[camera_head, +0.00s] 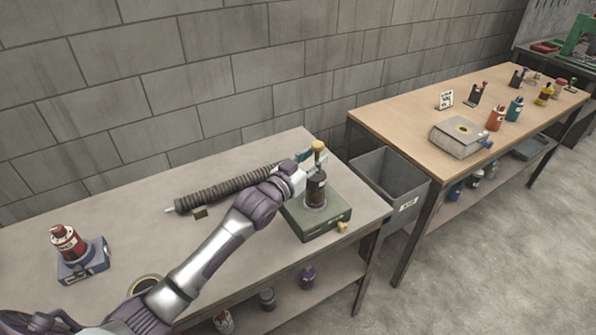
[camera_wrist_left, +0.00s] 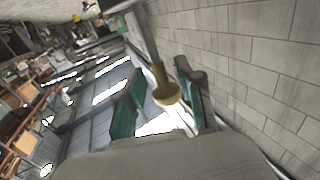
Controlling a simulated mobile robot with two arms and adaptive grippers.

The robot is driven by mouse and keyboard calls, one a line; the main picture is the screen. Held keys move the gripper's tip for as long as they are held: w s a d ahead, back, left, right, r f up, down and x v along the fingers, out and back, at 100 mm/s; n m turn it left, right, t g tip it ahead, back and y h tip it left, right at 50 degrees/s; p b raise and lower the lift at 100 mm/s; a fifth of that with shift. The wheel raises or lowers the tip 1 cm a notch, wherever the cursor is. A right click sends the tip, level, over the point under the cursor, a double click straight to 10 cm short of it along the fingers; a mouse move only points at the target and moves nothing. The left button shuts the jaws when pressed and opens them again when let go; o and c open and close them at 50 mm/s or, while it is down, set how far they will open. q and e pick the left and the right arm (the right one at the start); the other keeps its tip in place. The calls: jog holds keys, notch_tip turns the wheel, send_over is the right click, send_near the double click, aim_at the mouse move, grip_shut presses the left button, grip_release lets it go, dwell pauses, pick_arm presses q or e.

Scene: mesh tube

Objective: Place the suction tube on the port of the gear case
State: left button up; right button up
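The gear case (camera_head: 322,226) is a flat green-grey box at the right end of the near bench. A dark upright cylinder (camera_head: 316,191) stands on its top. Above this rises a piece with a yellow-brass cap (camera_head: 318,146), likely the suction tube. A gap shows on the cap's left; contact on the right is unclear. The port is hidden or cannot be told. My right gripper is out of view.
A dark ribbed hose (camera_head: 225,188) lies behind my left arm. A red bottle (camera_head: 66,243) stands on a blue base at the left. A grey bin (camera_head: 392,178) stands between the benches. The right bench (camera_head: 400,107) holds a grey case (camera_head: 460,138) and several bottles. A block wall stands behind.

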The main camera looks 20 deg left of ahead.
pick_arm(q)
jog(key=b+v, duration=0.1)
jog(key=v, duration=0.9)
jog(key=shift+r, duration=0.1)
dwell(0.7)
dwell(0.9)
